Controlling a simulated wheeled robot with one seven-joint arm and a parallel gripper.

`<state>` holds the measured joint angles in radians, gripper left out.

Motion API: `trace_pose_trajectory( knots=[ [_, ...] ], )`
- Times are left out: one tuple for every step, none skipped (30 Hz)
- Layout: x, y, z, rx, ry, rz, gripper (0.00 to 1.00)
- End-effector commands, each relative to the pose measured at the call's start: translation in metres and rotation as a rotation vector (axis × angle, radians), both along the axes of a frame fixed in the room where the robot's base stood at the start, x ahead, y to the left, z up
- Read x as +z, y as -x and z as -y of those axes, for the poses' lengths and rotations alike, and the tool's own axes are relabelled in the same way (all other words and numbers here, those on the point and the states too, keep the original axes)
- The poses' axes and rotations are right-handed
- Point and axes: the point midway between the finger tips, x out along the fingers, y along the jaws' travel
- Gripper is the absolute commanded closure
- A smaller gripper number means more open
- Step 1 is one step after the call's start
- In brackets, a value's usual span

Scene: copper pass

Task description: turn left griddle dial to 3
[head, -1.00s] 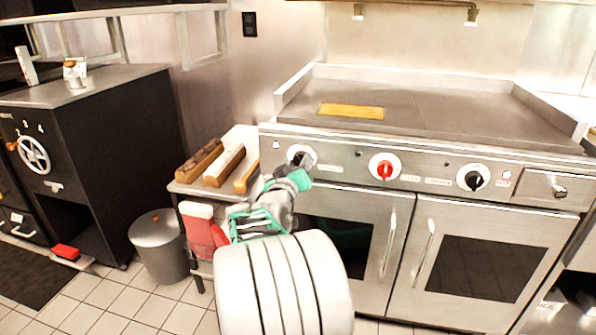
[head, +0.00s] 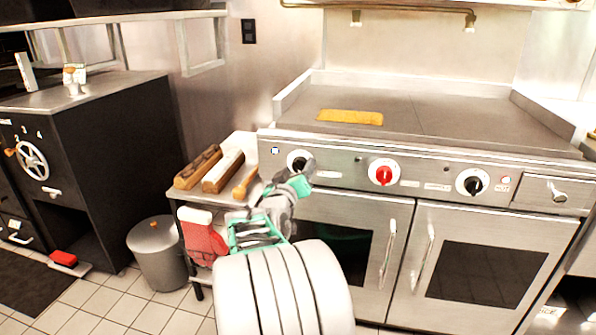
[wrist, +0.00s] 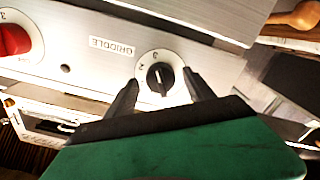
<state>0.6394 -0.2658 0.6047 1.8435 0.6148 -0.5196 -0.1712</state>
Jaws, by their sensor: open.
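The left griddle dial (head: 298,160) is a black knob on a white round plate at the left end of the griddle's front panel. In the wrist view the dial (wrist: 160,77) shows numbers around its rim, beside a label reading GRIDDLE (wrist: 112,47). My gripper (wrist: 160,86) is open, with one dark finger on each side of the knob; I cannot tell whether either finger touches it. In the head view my gripper (head: 305,170) is at the dial's lower right and covers part of its plate.
A red dial (head: 383,174) and another black dial (head: 474,183) are to the right on the same panel. Oven doors with handles (head: 389,240) stand below.

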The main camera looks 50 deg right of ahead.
Motion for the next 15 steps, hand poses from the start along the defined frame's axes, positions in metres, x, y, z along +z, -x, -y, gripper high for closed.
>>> trace_pose_trajectory(
  knots=[
    [0.000, 0.000, 0.000, 0.000, 0.000, 0.000, 0.38],
    [0.000, 0.000, 0.000, 0.000, 0.001, 0.000, 0.38],
    [0.001, 0.000, -0.002, 0.001, 0.000, 0.000, 0.38],
    [0.001, 0.001, -0.004, 0.001, 0.000, 0.000, 0.38],
    [0.001, 0.002, -0.007, 0.002, 0.000, 0.001, 0.38],
    [0.002, 0.004, -0.013, 0.004, 0.000, 0.001, 0.38],
    [0.002, 0.006, -0.018, 0.004, 0.000, 0.001, 0.38],
    [0.002, 0.009, -0.023, 0.004, 0.000, 0.000, 0.38],
    [0.002, 0.012, -0.031, 0.005, 0.001, 0.000, 0.38],
    [0.003, 0.015, -0.037, 0.005, 0.001, 0.000, 0.38],
    [0.002, 0.017, -0.044, 0.005, 0.001, -0.001, 0.38],
    [0.003, 0.021, -0.050, 0.003, 0.002, 0.001, 0.38],
    [0.002, 0.023, -0.056, 0.005, 0.001, 0.000, 0.38],
    [0.002, 0.025, -0.060, 0.003, 0.002, 0.001, 0.38],
    [0.001, 0.027, -0.065, 0.004, 0.000, 0.001, 0.38]
  ],
)
